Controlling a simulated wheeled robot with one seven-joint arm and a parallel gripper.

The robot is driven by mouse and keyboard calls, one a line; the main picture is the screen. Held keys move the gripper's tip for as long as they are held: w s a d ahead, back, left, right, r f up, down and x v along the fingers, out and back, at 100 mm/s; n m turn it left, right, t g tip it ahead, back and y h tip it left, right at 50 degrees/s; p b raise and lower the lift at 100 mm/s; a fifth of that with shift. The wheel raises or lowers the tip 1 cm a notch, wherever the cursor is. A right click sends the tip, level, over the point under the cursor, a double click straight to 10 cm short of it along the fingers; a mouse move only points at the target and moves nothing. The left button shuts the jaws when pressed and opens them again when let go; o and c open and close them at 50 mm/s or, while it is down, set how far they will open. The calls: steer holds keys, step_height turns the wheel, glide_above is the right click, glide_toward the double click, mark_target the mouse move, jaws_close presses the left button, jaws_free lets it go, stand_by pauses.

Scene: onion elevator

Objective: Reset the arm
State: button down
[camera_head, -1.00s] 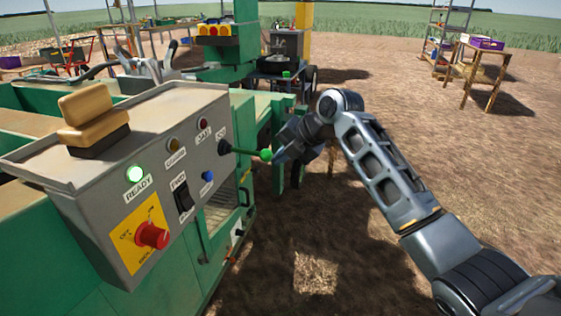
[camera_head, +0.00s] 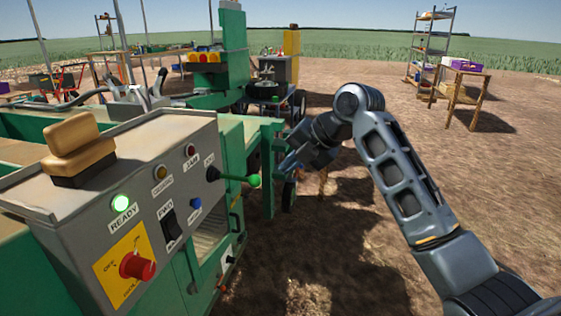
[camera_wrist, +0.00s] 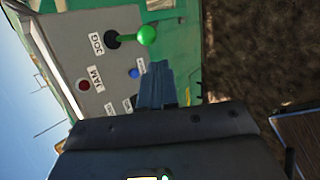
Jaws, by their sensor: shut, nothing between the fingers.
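My gripper (camera_head: 284,165) is at the end of my bent arm, to the right of the machine's control box in the head view. Its fingers are shut with nothing between them. In the wrist view the shut fingers (camera_wrist: 158,72) point toward the panel, below the green-knobbed jog lever (camera_wrist: 146,35) in the picture. In the head view the lever's green knob (camera_head: 254,180) is a little left of my fingertips, with a small gap.
The green machine body (camera_head: 190,277) fills the left side. A wheeled cart (camera_head: 270,88) stands behind it. A wooden table (camera_head: 467,71) with a purple crate and a metal shelf (camera_head: 432,45) stand far right. Bare ground on the right is open.

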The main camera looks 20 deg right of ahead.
steer(key=s+a+f+m+t+y, duration=0.1)
steer(key=s+a+f+m, duration=0.25)
steer(key=f, duration=0.25)
steer(key=s+a+f+m+t, duration=0.2)
steer(key=s+a+f+m, duration=0.15)
steer(key=f, duration=0.25)
steer(key=s+a+f+m+t+h, duration=0.1)
steer(key=s+f+m, duration=0.35)
steer(key=s, duration=0.35)
steer(key=s+a+f+m+t+h, duration=0.1)
steer(key=s+f+m, duration=0.3)
steer(key=s+m, duration=0.25)
steer(key=s+d+r+m+t+h+p, duration=0.1)
steer(key=s+d+m+h, duration=0.15)
steer(key=s, duration=0.75)
steer(key=s+d+m+t+h, duration=0.1)
steer(key=s+m, duration=0.3)
steer(key=s, duration=0.6)
steer(key=s+d+r+m+t, duration=0.1)
steer(key=s+d+r+m, duration=0.2)
steer(key=s+r, duration=0.7)
steer(key=s+d, duration=0.1)
steer(key=s, duration=0.3)
steer(key=shift+d+r+p, duration=0.3)
steer(key=shift+d+r, duration=0.05)
